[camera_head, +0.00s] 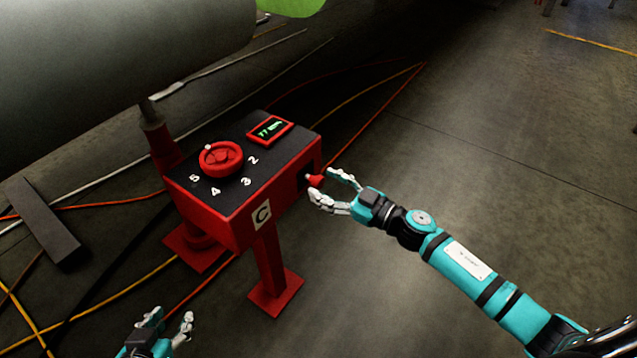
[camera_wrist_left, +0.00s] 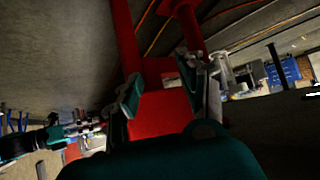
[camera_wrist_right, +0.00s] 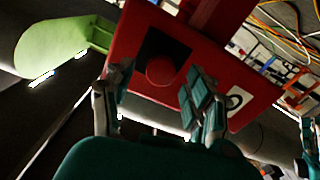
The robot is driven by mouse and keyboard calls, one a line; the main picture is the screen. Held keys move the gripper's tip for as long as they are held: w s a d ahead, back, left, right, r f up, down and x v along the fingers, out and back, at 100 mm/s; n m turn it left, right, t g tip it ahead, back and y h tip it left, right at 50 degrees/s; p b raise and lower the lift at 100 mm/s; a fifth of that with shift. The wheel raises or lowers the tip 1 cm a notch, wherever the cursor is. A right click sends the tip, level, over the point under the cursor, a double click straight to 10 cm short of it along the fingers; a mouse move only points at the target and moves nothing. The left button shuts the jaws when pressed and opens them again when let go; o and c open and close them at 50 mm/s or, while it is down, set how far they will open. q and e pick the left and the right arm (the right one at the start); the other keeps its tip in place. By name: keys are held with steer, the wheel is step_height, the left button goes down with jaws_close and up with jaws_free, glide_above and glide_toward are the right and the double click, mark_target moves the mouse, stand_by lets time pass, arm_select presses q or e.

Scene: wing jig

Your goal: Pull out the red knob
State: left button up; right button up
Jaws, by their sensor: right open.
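The red knob (camera_head: 315,180) sticks out of the right side of the red control box (camera_head: 215,215). In the right wrist view the round knob (camera_wrist_right: 160,71) sits in a black square recess. My right gripper (camera_head: 335,188) is open, with its fingers on either side of the knob. In the right wrist view my right gripper (camera_wrist_right: 158,100) shows a gap between its fingers and the knob. My left gripper (camera_head: 168,325) is low at the front left, open and empty, apart from the box. It also shows in the left wrist view (camera_wrist_left: 165,95), with its fingers spread.
The box top has a red handwheel (camera_head: 221,158), painted numbers and a small display (camera_head: 269,129). Red posts (camera_head: 272,265) carry the box. Cables lie across the floor, and a grey bar (camera_head: 45,222) lies at left. The floor at right is clear.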

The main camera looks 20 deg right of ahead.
steer(key=shift+x, duration=1.35)
jaws_close()
